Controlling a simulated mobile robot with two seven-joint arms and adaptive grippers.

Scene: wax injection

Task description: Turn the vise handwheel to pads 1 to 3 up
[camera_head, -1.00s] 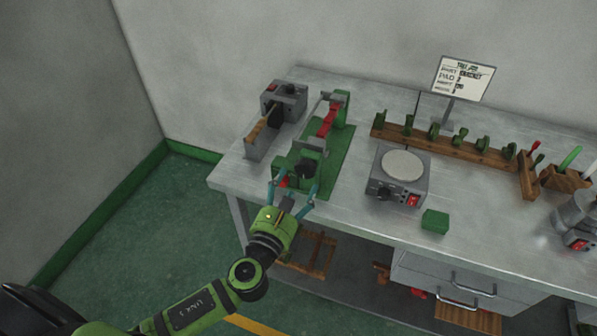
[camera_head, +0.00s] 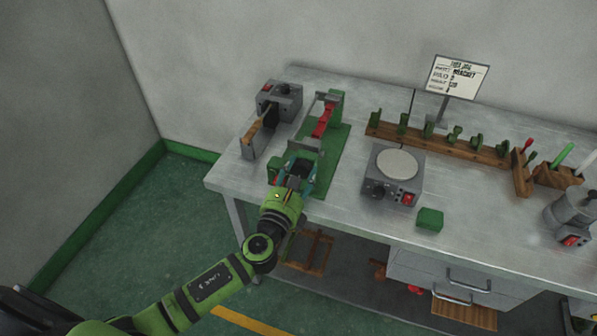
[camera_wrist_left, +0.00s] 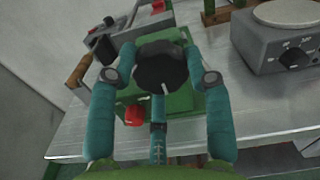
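The green vise (camera_head: 327,140) stands on the bench at the left, with red pads along its top. Its dark handwheel (camera_wrist_left: 162,72) is at the front end, facing me, with a light mark on its face. My left gripper (camera_head: 296,168) is at the front of the vise. In the left wrist view its teal fingers (camera_wrist_left: 160,78) are open on either side of the handwheel; I cannot tell whether they touch it. A red knob (camera_wrist_left: 134,115) shows below the handwheel in that view. My right gripper is not in view.
A grey device with a wooden handle (camera_head: 254,130) stands close on the left. A hot plate (camera_head: 392,175) and a green block (camera_head: 430,218) are on the right. A wooden rack (camera_head: 437,143) runs behind. The bench's front edge lies under my left arm.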

